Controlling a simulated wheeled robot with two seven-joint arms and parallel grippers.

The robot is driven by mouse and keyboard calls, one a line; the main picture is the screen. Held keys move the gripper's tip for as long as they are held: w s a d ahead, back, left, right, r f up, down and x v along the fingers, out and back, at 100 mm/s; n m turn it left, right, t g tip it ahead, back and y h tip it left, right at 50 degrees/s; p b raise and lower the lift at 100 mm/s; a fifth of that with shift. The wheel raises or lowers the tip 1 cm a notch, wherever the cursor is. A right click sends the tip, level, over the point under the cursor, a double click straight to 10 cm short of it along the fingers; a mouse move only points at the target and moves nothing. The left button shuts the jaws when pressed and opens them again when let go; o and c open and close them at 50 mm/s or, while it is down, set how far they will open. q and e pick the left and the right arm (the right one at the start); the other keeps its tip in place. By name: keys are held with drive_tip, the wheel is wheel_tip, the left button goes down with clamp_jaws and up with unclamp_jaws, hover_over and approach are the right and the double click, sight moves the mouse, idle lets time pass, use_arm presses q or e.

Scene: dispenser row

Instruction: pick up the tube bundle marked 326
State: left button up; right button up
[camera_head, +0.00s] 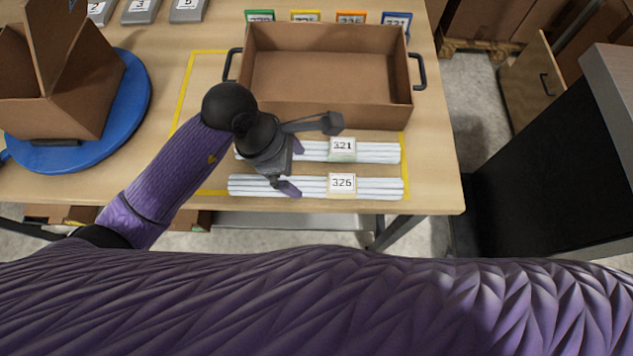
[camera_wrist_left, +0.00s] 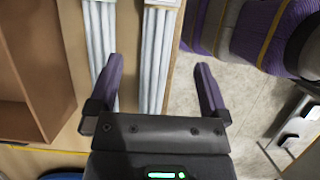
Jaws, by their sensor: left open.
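The tube bundle marked 326 (camera_head: 375,188) is a row of white tubes with a paper label, lying on the wooden table near its front edge. My left gripper (camera_head: 298,170) is open above the left part of the bundles. In the left wrist view the 326 bundle (camera_wrist_left: 159,50) runs between the two spread fingers of the gripper (camera_wrist_left: 158,64), touching neither as far as I can see. A similar bundle marked 321 (camera_head: 378,153) lies behind it and passes by the left finger in the wrist view (camera_wrist_left: 98,30). My right gripper is not in view.
An empty brown tray (camera_head: 325,75) with dark handles stands just behind the bundles, inside a yellow outline. A blue round stand (camera_head: 130,110) with a brown box (camera_head: 65,90) is at the left. Coloured number tags line the back; a black-sided cabinet (camera_head: 560,160) stands right.

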sight(312, 183)
use_arm(q)
drive_tip(key=b+x, duration=0.2)
drive_tip(key=x, duration=0.6)
drive_tip(key=shift+w+d+f, duration=0.1)
drive_tip(key=shift+d+f, duration=0.05)
drive_tip(key=shift+f, duration=0.05)
clamp_jaws()
